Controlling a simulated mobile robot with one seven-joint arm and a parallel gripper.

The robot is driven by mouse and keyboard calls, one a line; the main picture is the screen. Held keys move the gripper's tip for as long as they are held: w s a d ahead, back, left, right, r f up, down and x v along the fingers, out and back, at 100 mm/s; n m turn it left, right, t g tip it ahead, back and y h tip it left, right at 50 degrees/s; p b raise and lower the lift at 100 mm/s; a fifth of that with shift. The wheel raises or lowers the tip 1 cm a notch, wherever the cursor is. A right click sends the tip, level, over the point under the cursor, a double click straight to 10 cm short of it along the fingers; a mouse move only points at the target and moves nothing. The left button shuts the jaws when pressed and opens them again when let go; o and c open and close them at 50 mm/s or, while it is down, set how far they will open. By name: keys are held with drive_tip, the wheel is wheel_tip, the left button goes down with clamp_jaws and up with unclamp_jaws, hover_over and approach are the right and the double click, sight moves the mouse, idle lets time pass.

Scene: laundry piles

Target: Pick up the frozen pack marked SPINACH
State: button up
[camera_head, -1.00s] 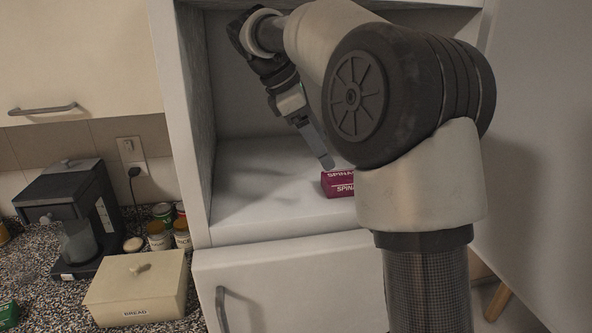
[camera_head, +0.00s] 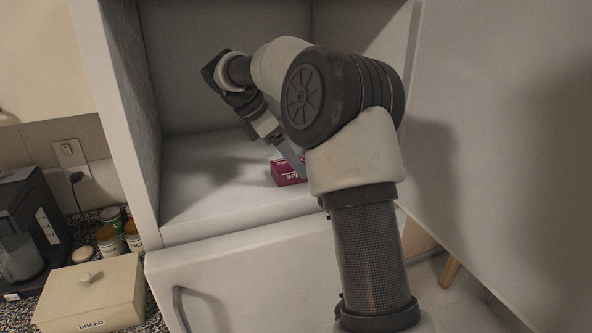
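The dark red pack (camera_head: 288,174) with white lettering lies on the white floor of the open compartment. Only the first letters, "SP", show on it now; my arm hides its right part. My gripper (camera_head: 291,157) reaches down into the compartment, with a grey finger at the pack's upper right side as seen here. Only one finger shows clearly, and I cannot tell whether it touches the pack or how wide the gripper stands.
The compartment's left wall (camera_head: 125,120) stands beside my arm, and its floor left of the pack is bare. A bread box (camera_head: 95,292), jars (camera_head: 108,240) and a coffee machine (camera_head: 35,225) stand on the counter at left. An open white door (camera_head: 500,130) is at right.

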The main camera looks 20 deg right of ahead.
drive_tip(key=shift+x, duration=1.35)
drive_tip(key=shift+r, duration=0.1)
drive_tip(key=c, duration=1.4)
drive_tip(key=shift+r, duration=0.1)
